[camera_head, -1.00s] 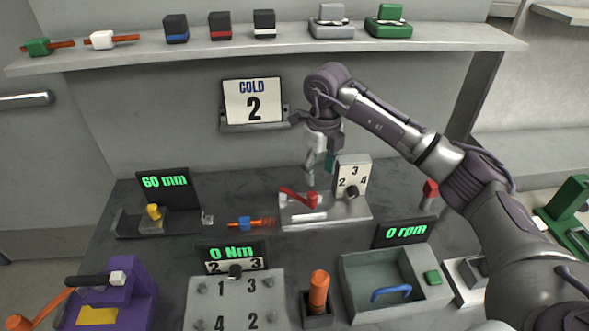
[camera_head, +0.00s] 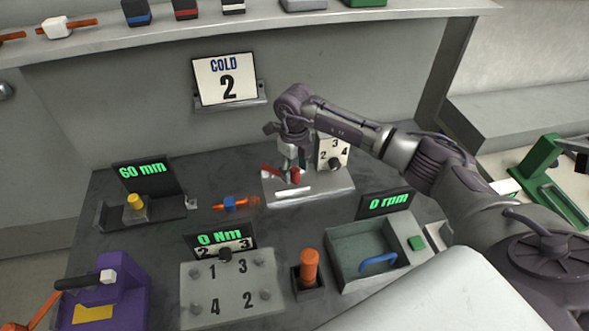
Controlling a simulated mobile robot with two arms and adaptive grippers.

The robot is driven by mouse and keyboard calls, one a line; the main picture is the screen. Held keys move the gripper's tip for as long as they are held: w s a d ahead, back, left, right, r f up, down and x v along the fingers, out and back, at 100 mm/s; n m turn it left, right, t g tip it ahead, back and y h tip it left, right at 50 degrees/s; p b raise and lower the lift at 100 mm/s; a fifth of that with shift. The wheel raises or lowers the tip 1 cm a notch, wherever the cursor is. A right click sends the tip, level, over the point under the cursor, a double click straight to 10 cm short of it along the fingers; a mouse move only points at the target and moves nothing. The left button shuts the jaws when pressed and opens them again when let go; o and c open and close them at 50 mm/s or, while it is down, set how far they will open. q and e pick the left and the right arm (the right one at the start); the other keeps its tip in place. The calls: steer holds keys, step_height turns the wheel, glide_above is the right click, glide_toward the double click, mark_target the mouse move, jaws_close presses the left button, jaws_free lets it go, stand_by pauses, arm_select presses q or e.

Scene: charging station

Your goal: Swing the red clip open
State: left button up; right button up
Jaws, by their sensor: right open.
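The red clip (camera_head: 268,170) is a small red lever on a light grey metal base (camera_head: 325,189) at the back middle of the table. It has a white bar in front of it and a dial plate numbered 2, 3, 4 (camera_head: 333,153) at its right. My right gripper (camera_head: 290,168) is open and points down at the clip from above. Its fingers overlap the clip in the picture and partly hide it. I cannot tell whether they touch it. My left gripper is not in view.
A 60 mm display (camera_head: 142,171) and a yellow knob (camera_head: 135,201) stand to the left. A blue and orange tool (camera_head: 230,204) lies left of the clip base. A numbered plate (camera_head: 232,290), an orange handle (camera_head: 309,267) and a grey tray (camera_head: 338,249) stand in front.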

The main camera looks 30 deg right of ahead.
steer(key=shift+f, duration=0.8)
jaws_close()
